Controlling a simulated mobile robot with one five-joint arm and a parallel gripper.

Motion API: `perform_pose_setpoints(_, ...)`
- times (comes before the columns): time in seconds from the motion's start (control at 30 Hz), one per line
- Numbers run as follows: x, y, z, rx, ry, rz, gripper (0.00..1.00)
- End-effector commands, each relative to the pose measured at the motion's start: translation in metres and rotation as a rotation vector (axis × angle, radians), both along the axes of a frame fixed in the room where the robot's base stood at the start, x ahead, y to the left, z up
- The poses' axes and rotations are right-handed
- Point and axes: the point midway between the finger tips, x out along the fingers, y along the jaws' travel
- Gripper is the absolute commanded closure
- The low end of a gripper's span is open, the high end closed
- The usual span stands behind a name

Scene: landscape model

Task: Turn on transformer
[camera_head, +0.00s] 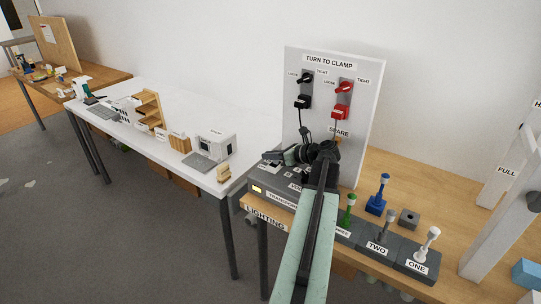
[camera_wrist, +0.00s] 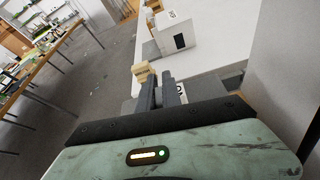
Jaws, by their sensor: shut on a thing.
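The transformer (camera_head: 262,196) is a low grey box at the left end of the wooden table, labelled TRANSFORMER, with a small lit yellow window on its front. My gripper (camera_head: 271,157) reaches left over its top in the head view. The two dark fingers (camera_wrist: 160,88) also show in the wrist view, close together. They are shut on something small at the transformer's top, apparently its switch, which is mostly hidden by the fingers. Part of a label shows beside the fingers, but I cannot read the switch's position.
An upright white panel (camera_head: 350,70) with black and red clamps stands behind my gripper. Blue, green, grey and white levers (camera_head: 385,225) stand to the right. A white table (camera_head: 190,130) with models and a small wooden block (camera_head: 224,173) lies left, across a gap.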

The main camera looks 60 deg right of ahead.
Motion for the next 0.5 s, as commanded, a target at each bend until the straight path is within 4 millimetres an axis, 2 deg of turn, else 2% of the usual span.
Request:
perform_pose_setpoints(0.23, 0.0010, -0.0103, -0.0048, 0.239, -0.003, 0.002, 1.00)
perform_pose_setpoints(0.5, 0.0005, -0.0084, -0.0030, 0.281, -0.003, 0.002, 1.00)
